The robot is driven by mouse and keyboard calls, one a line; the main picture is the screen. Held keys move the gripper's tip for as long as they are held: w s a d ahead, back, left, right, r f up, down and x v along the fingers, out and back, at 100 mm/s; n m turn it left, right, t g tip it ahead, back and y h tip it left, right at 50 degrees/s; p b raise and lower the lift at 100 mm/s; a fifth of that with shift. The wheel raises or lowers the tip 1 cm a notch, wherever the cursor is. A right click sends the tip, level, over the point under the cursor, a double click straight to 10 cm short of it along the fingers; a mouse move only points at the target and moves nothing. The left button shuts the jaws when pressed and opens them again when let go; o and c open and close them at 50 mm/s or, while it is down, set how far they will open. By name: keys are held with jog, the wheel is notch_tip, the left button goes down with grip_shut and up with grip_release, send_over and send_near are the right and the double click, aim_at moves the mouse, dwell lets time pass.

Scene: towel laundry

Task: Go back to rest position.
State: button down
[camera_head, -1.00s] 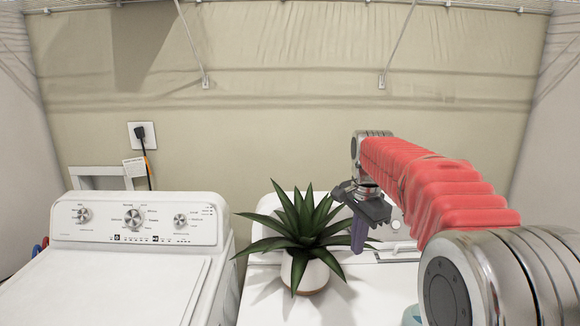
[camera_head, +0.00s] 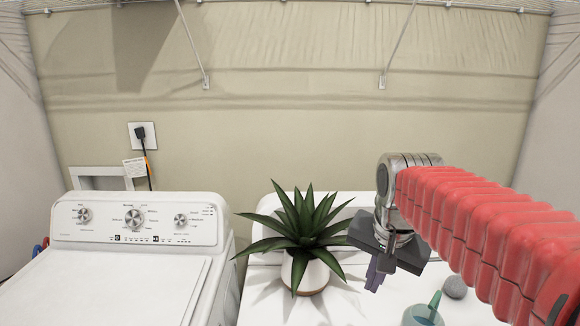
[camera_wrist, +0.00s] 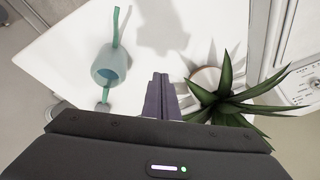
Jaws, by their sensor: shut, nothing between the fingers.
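My gripper (camera_head: 374,276) hangs above the white top of the right-hand machine (camera_head: 345,305), just right of the potted plant. Its fingers point down and are closed together with nothing between them. In the wrist view the purple-grey fingers (camera_wrist: 160,95) show side by side over the white surface. My red-sleeved arm reaches in from the right edge of the head view.
A spiky green plant (camera_head: 305,232) in a white pot stands close to the gripper's left. A white washer (camera_head: 130,260) stands at left.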

jog(key=s+f+n+t, duration=0.1)
jog(key=s+f+n, duration=0.2)
jog(key=s, duration=0.4)
jog(key=s+f+n+t, duration=0.1)
jog(key=s+f+n, duration=0.2)
jog(key=s, duration=0.5)
jog(key=shift+s+a+f+n, duration=0.15)
jog(key=shift+s+f+n, duration=0.15)
jog(key=shift+f, duration=0.35)
dwell(0.4)
